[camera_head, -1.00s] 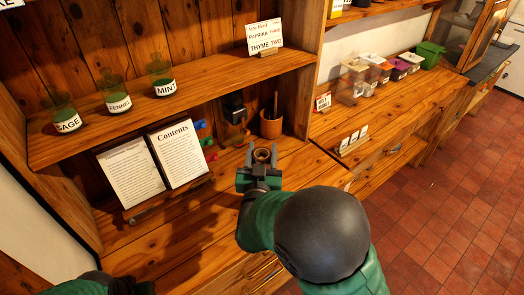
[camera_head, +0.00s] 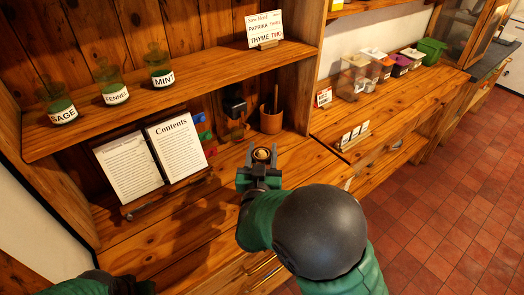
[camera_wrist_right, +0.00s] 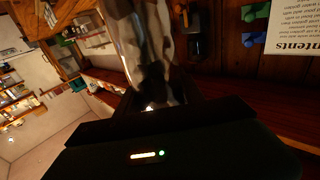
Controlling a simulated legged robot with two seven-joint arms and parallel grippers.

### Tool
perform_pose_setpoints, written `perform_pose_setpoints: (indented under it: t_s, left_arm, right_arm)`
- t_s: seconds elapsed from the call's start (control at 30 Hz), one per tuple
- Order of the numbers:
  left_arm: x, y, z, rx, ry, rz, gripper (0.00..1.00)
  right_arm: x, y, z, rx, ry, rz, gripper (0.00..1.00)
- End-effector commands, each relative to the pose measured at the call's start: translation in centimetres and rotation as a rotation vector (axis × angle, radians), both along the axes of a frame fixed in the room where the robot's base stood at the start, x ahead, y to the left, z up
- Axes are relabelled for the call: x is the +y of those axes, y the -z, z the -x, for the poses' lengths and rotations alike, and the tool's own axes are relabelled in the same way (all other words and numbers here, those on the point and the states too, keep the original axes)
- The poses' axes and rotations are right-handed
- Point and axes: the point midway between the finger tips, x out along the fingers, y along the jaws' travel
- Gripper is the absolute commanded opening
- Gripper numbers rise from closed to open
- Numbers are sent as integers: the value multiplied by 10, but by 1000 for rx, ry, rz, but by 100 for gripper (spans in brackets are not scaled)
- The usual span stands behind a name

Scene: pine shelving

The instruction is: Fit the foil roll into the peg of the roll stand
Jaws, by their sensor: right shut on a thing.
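My right gripper (camera_head: 260,165) is shut on the foil roll (camera_head: 262,154), over the wooden counter. In the head view I look down on the roll's round end, with a tan ring and dark centre. In the right wrist view the foil roll (camera_wrist_right: 148,45) is a shiny, crumpled silver-and-brown cylinder running up from the gripper. Its far end is cut off by the picture edge.
An open book (camera_head: 155,160) on a stand is left of my right gripper. A wooden cup (camera_head: 271,121) and a dark object (camera_head: 235,107) stand behind it. The shelf (camera_head: 190,85) with labelled jars hangs above. Bare counter (camera_head: 190,228) lies left of the gripper.

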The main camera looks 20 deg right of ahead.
Motion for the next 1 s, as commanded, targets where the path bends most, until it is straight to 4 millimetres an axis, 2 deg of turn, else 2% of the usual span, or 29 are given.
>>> perform_pose_setpoints:
  t_s: [0.07, 0.1, 0.27, 0.53, 0.67, 0.87, 1.0]
  left_arm:
    - [0, 3, 0, 0, 0, 0, 36]
    - [0, 2, 0, 0, 0, 0, 36]
    - [0, 1, 0, 0, 0, 0, 36]
    - [0, 1, 0, 0, 0, 0, 36]
    - [0, -4, 0, 0, 0, 0, 36]
    - [0, -33, 0, 0, 0, 0, 36]
    - [0, -63, 0, 0, 0, 0, 36]
  right_arm:
    - [0, 3, 0, -1, 0, 0, 0]
    - [0, 1, 0, -1, 0, -1, 49]
    - [0, 1, 0, -1, 0, 0, 70]
    - [0, 2, 0, 1, 0, 1, 70]
    - [0, -4, 0, 0, 0, 0, 70]
    - [0, -37, 0, 0, 0, 0, 70]
    - [0, -72, 0, 0, 0, -1, 70]
